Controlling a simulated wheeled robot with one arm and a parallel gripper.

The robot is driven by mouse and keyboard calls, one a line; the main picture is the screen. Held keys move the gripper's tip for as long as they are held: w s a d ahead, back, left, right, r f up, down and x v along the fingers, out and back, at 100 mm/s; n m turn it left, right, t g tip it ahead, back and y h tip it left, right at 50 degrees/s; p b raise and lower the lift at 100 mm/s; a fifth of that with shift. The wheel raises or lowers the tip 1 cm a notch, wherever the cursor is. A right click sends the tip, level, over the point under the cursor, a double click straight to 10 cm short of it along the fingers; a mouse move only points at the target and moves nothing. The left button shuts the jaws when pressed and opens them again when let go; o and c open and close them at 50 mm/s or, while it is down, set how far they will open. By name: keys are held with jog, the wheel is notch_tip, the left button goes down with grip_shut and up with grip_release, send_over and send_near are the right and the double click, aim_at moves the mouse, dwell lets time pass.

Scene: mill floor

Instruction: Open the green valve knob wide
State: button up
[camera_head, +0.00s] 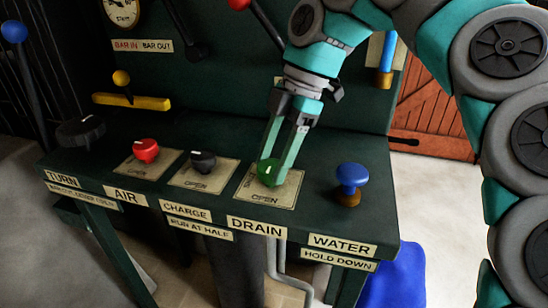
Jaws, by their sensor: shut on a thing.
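The green valve knob (268,172) sits on a beige dial plate marked OPEN (284,197), on the dark green console above the DRAIN label. My gripper (277,165) reaches down from above with its two fingers around the green knob, shut on it. The fingers hide part of the knob, and its pointer mark cannot be made out clearly.
To the left are a black knob (203,161) over CHARGE, a red knob (146,150) over AIR and a dark TURN knob (80,131). A blue WATER push knob (351,180) stands close on the right. Levers (122,80) rise behind.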

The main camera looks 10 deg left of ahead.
dwell(0.4)
jog(key=o, duration=1.4)
